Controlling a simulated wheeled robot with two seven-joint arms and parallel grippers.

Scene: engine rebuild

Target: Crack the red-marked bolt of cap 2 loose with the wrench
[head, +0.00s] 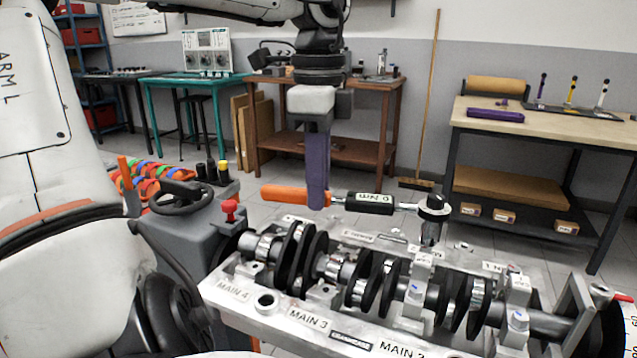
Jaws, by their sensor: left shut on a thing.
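The wrench (370,203) has an orange handle end, a black grip with a "0 Nm" readout and a round ratchet head at its right end. It lies about level above the crankshaft (340,268). My left gripper (318,198) comes down from above with purple fingers and is shut on the wrench's orange handle. The red-marked bolt is not visible; the socket and head cover that spot. I cannot tell how fully the socket is seated. My right gripper is out of view.
The engine block (262,320) has labels MAIN 4, MAIN 3 and MAIN 2. Another cap (517,290) stands to the right. A grey machine with a handwheel (182,197) is at the left. A workbench (560,124) stands behind right, with open floor between.

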